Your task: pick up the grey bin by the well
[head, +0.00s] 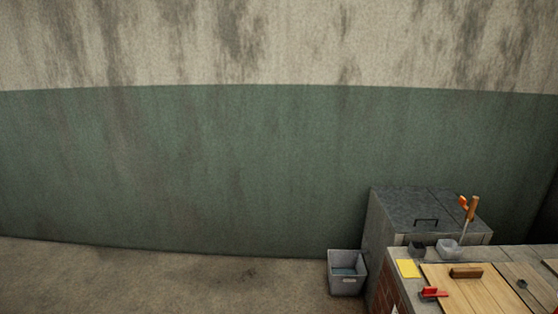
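A grey bin (346,284) stands upright on the floor, right of the middle in the head view. It is open at the top and has a small pale label or handle slot on its front. Its right side is close against a grey box-like block with a dark lid (425,203) and a black handle. I cannot tell for sure whether this block is the well. Neither of my grippers shows in the head view.
A brick-sided counter (386,290) at the lower right bears wooden boards, a yellow sheet (408,268), a red tool (433,293), a brush-like block (466,272) and small containers. A stained green and cream wall runs behind. The floor (180,285) left of the bin is clear.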

